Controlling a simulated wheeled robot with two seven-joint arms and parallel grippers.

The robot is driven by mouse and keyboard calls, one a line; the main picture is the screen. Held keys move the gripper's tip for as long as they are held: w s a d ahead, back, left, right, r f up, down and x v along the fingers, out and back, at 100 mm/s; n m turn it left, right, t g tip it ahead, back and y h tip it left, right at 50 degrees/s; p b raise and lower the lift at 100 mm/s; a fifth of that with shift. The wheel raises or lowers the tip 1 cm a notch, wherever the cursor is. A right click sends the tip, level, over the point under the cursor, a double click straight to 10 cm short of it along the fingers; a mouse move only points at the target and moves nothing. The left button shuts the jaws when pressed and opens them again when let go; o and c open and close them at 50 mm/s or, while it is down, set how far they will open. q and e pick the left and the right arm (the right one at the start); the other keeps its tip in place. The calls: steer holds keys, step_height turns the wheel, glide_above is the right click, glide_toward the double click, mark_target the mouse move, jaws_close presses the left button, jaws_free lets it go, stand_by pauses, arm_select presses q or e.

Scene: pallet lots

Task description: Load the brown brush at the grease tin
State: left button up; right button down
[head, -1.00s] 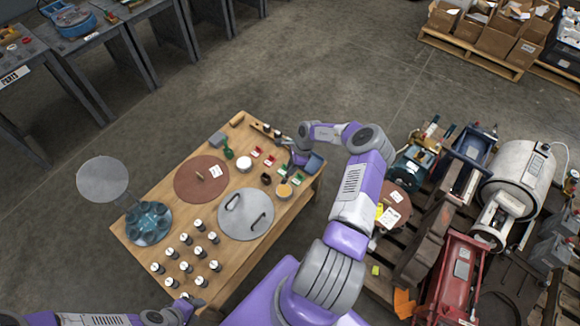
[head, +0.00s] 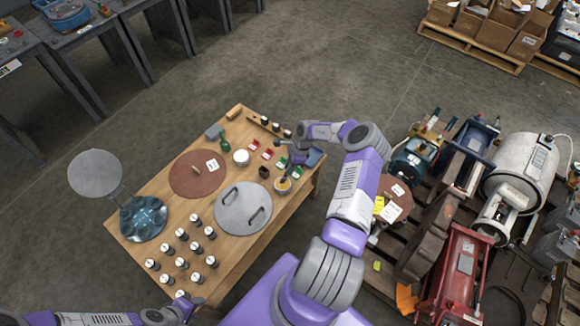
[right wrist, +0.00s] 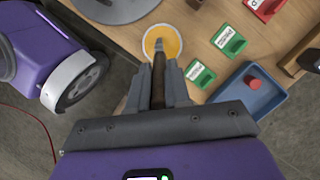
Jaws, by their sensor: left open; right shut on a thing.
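My right gripper (right wrist: 159,90) is shut on the brown brush (right wrist: 158,72), which points away from the palm. The grease tin (right wrist: 162,34), a round white-rimmed tin with yellow-orange grease, lies right at the brush's far end in the right wrist view. The brush tip overlaps the grease there; I cannot tell whether it touches it or is above it. In the head view the tin (head: 283,188) sits near the table's right edge, with my right gripper (head: 287,173) over it, partly covering it. My left gripper (head: 186,304) is open and empty by the table's near corner.
Red and green cards and a blue tray (right wrist: 247,92) lie near the tin. A loaded pallet stands right.

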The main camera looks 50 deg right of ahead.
steer(key=shift+f+b, duration=0.35)
steer(key=shift+f, duration=0.25)
stand_by(1.4)
step_height(320, 180, up, 7)
steer(key=p, duration=0.6)
steer(key=shift+r, duration=0.1)
stand_by(0.4)
